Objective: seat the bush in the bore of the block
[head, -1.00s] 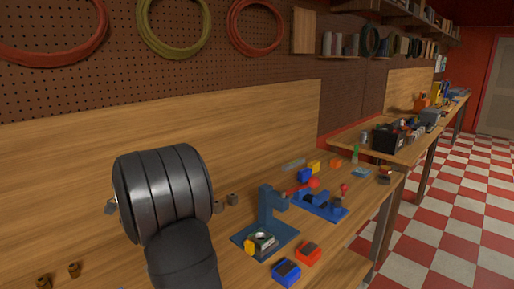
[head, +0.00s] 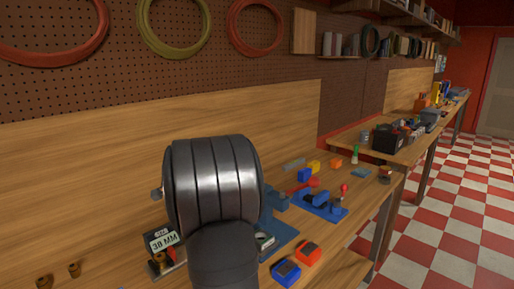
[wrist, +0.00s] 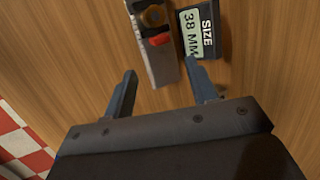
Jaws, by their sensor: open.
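My gripper (wrist: 164,92) is open and empty in the wrist view, its two blue-grey fingers apart above the wooden bench. A brass bush (wrist: 153,15) with a dark hole sits in a grey gauge at the top of that view, ahead of the fingers. It also shows low in the head view (head: 158,260). In the head view a metal block (head: 264,240) stands on the base of a blue press (head: 276,205), partly hidden by my arm. Its bore cannot be made out. My gripper is hidden in the head view.
The grey gauge (wrist: 158,60) has a red part and stands beside a display (wrist: 199,32) reading SIZE 38 MM. Two brown bushes (head: 74,270) stand at the lower left. Blue (head: 286,272) and orange (head: 308,252) boxes lie right of my arm. A blue fixture (head: 320,204) stands further back.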

